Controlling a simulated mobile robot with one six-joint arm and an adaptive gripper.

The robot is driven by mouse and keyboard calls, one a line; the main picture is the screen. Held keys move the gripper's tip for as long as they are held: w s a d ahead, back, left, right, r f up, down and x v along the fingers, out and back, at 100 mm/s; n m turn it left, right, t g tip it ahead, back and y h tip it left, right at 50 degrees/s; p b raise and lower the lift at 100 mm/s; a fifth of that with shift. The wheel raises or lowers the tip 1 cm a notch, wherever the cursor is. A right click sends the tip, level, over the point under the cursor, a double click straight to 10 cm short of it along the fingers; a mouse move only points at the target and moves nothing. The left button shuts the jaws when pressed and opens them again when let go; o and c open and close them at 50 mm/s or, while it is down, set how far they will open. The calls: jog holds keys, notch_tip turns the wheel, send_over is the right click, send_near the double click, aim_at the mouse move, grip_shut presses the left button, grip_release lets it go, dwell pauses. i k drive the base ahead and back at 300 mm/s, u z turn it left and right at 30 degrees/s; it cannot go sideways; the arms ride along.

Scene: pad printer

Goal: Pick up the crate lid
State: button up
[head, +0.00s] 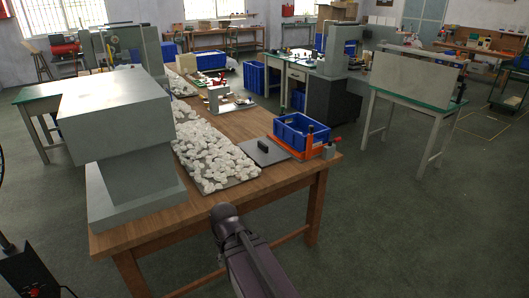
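A flat grey plate with a black block-like handle on top, which looks like the crate lid (257,158), lies on the wooden table near its right end. It lies just left of a blue crate (289,139), which stands open in an orange holder (312,147). Part of my dark arm rises from the bottom of the head view in front of the table's near edge, apart from the plate. My gripper's fingers do not show, so I cannot see whether they hold anything.
A heap of white pieces (207,160) covers the table (150,228) left of the plate. A large grey machine (120,135) stands at the table's left end. A small device (222,100) stands farther back. Bare wood shows along the near edge.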

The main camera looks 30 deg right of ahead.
aim_at(263, 152)
jog(key=i, duration=0.95)
jog(key=u, duration=0.05)
